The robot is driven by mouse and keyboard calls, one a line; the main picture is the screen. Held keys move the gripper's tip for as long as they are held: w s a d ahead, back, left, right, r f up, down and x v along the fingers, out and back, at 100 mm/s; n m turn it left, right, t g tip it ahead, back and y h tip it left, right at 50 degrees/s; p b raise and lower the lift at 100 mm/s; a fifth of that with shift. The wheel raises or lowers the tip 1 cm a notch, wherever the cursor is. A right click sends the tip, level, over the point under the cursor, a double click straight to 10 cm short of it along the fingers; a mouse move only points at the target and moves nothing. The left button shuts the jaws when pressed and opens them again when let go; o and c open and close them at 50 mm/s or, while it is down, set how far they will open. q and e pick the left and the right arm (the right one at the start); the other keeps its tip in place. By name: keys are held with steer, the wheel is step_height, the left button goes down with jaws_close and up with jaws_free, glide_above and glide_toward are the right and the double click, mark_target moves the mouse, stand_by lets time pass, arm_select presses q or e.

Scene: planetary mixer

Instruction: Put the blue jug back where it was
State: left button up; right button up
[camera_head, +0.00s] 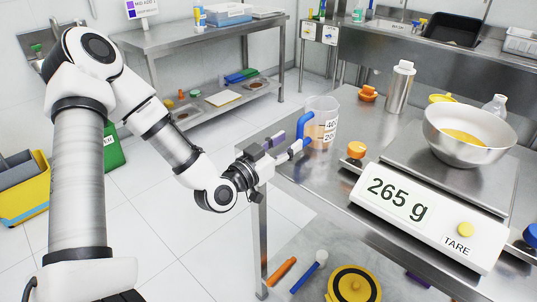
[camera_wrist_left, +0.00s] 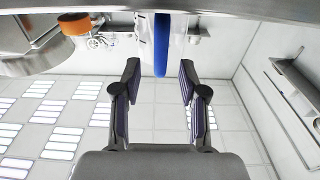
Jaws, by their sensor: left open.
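The jug (camera_head: 323,117) is a clear measuring jug with a blue handle (camera_head: 303,131). It stands upright near the left edge of the steel table, its handle facing my left gripper (camera_head: 288,147). The left gripper is open and level with the handle. In the left wrist view, the blue handle (camera_wrist_left: 162,45) shows between the two spread fingers (camera_wrist_left: 159,80), with a gap on each side. The jug's body is mostly cut off there. My right gripper is not in view.
An orange-capped container (camera_head: 355,153) stands close to the jug, with a scale (camera_head: 425,205) reading 265 g in front. A metal bowl (camera_head: 468,135) with yellow contents, a steel bottle (camera_head: 400,87) and an orange item (camera_head: 368,93) stand around. Free floor lies left of the table.

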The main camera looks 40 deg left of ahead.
arm_select(q)
steer(key=s+p, duration=0.8)
steer(key=p, duration=0.1)
steer(key=s+d+f+m+g+h, duration=0.1)
steer(key=s+d+f+g, duration=0.2)
steer(key=f, duration=0.5)
steer(key=s+d+f+g+h, duration=0.1)
steer(key=d+f+g, duration=0.35)
steer(key=f, duration=0.25)
steer(key=s+d+f+n+g+y, duration=0.2)
steer(key=s+f+g+y, duration=0.1)
steer(key=s+f+g, duration=0.8)
steer(key=s+f, duration=0.2)
steer(key=s, duration=0.3)
steer(key=shift+s+f+y, duration=0.2)
steer(key=shift+y, duration=0.1)
steer(key=shift+d, duration=0.15)
